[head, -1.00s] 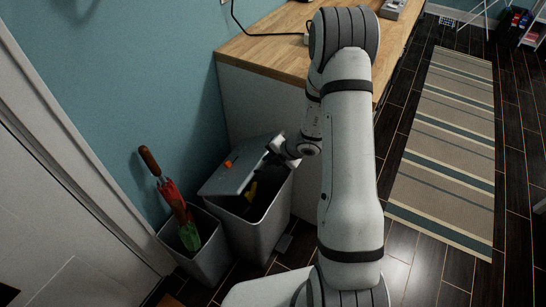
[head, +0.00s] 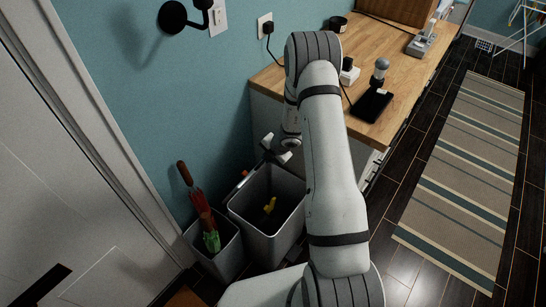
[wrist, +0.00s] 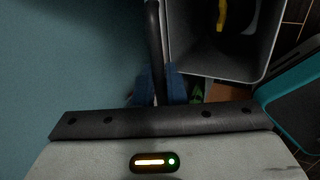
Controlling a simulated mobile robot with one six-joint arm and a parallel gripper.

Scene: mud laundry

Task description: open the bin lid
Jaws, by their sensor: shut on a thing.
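The grey bin (head: 270,228) stands open against the teal wall, and a yellow item (head: 270,205) lies in its dark inside. Its lid (head: 240,185) is swung up to about upright on the wall side and shows nearly edge-on. My gripper (head: 272,147) is at the lid's upper edge, above the bin's back. In the wrist view my gripper's blue fingers (wrist: 161,86) close on both sides of the thin dark lid edge (wrist: 154,45). The bin's open mouth (wrist: 215,65) shows right of the fingers, with the yellow item inside.
A smaller grey bin (head: 228,255) with a red and green umbrella (head: 204,220) stands left of the bin. A striped rug (head: 460,180) lies on the clear floor at right.

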